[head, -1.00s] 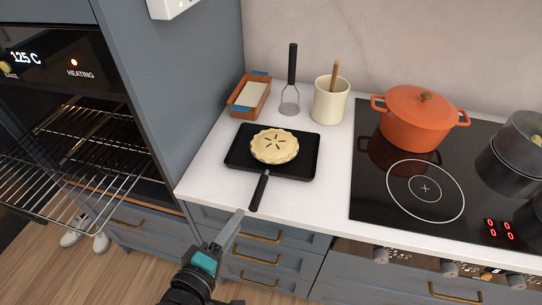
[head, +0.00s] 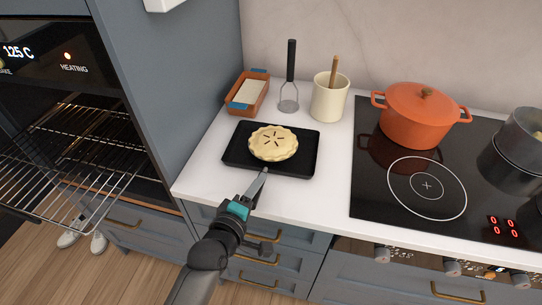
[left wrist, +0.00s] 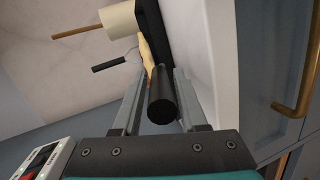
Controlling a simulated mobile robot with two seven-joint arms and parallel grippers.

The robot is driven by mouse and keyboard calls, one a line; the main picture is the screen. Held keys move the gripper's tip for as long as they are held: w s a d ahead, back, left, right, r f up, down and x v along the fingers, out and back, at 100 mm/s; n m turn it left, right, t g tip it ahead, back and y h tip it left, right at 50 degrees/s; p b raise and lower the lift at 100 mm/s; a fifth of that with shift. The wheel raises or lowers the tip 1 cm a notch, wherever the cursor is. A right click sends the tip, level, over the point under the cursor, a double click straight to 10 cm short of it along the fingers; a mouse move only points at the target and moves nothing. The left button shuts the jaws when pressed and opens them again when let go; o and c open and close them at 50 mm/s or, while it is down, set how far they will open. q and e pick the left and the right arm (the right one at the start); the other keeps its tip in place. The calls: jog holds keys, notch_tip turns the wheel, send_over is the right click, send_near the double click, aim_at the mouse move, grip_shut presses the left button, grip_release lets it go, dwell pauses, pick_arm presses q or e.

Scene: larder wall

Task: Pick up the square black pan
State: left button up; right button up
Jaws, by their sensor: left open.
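The square black pan (head: 306,157) lies flat on the white worktop and carries a golden pie (head: 273,143). Its handle points toward the front edge and is mostly hidden behind my left gripper (head: 263,180) in the head view. In the left wrist view, the black handle (left wrist: 161,103) is end-on between the two open fingers. The fingers stand on either side of it, and I cannot tell whether either touches it. The pan body (left wrist: 154,32) and the pie's edge show beyond. My right gripper is not in view.
Behind the pan are an orange loaf dish (head: 240,107), a masher (head: 291,75) and a cream crock (head: 329,100). An orange pot (head: 417,120) stands on the black hob (head: 370,200) at right. The lit oven (head: 70,130) at left is open with its rack (head: 60,200) out.

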pick_arm(q)
jog(key=shift+x, duration=0.9)
grip_shut()
dwell(0.7)
jog(key=shift+w+r, duration=0.1)
jog(key=shift+r, duration=0.1)
